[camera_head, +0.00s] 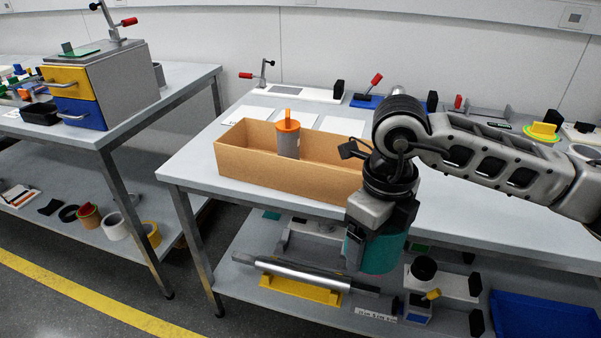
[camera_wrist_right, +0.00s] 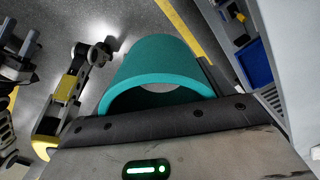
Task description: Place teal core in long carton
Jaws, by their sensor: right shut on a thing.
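The teal core (camera_head: 372,252) is a hollow cylinder held in my right gripper (camera_head: 380,225), in front of the table's front edge. In the right wrist view the teal core (camera_wrist_right: 155,70) shows its open bore, with its wall at the jaws. The long carton (camera_head: 270,178) is an open brown box on the table, left of and behind the right gripper. A grey cylinder with an orange top (camera_head: 288,138) stands inside the carton. The carton's right end is hidden behind my right arm. My left gripper is not in the head view.
White sheets (camera_head: 295,113) lie behind the carton. A clamp fixture (camera_head: 290,90) stands at the back of the table. The lower shelf holds a metal roller on a yellow stand (camera_head: 300,285) and a blue tray (camera_head: 540,318). A second table (camera_head: 190,85) stands at left.

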